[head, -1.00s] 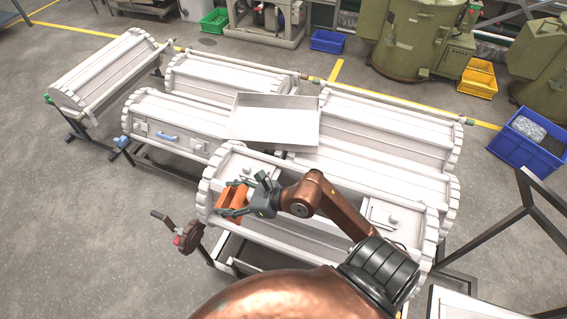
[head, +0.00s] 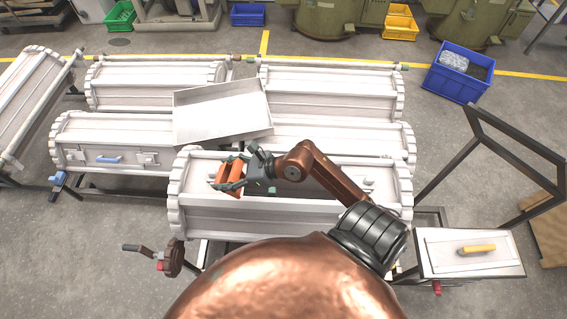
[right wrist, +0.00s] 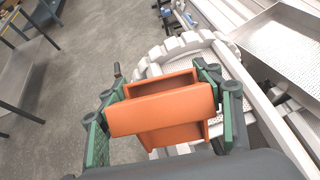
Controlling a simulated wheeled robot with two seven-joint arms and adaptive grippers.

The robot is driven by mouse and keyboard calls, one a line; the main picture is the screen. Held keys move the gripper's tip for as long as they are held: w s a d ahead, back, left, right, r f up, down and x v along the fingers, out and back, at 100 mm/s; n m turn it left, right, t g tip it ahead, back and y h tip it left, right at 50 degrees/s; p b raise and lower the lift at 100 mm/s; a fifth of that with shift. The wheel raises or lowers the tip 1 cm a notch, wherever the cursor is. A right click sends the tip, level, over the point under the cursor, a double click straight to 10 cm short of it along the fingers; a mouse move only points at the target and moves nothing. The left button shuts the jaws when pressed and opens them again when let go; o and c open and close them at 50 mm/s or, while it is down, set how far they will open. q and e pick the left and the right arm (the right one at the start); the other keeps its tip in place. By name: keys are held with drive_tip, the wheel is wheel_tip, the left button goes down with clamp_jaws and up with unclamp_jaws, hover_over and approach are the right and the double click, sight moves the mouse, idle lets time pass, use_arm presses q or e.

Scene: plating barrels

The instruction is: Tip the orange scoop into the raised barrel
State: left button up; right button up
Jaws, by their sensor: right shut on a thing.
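The orange scoop (head: 231,172) is held in my right gripper (head: 234,177), over the left part of the front white barrel (head: 280,218), apparently the raised one. The right wrist view shows the scoop (right wrist: 160,112) as an open-topped orange box between the two green-padded fingers of the right gripper (right wrist: 157,108). The barrel's toothed end ring (right wrist: 185,45) lies beyond and below it. I cannot make out any contents in the scoop. My gripper and arm hide part of the barrel's top. My left gripper is not in view.
A shallow white tray (head: 222,110) rests on the barrels behind. A crank wheel (head: 174,257) sits at the front barrel's left end. A white panel with a yellow handle (head: 477,248) lies at the right. A dark frame (head: 505,150) stands beyond it. Open floor lies left.

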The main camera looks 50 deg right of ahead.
use_arm(q)
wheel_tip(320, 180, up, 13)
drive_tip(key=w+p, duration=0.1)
drive_tip(key=p, duration=1.1)
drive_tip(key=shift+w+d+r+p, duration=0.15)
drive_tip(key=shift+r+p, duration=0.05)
drive_tip(key=shift+p, duration=0.2)
use_arm(e)
drive_tip(key=s+d+f+g+h, duration=0.1)
drive_tip(key=d+f+g, duration=0.2)
drive_tip(key=d, duration=0.3)
drive_tip(key=s+d+f+n+g+h, duration=0.1)
drive_tip(key=s+d+f+g+h, duration=0.1)
drive_tip(key=d+f+g, duration=0.2)
drive_tip(key=d+f, duration=0.1)
drive_tip(key=d, duration=0.2)
drive_tip(key=shift+d+f, duration=0.2)
drive_tip(key=shift+d, duration=0.1)
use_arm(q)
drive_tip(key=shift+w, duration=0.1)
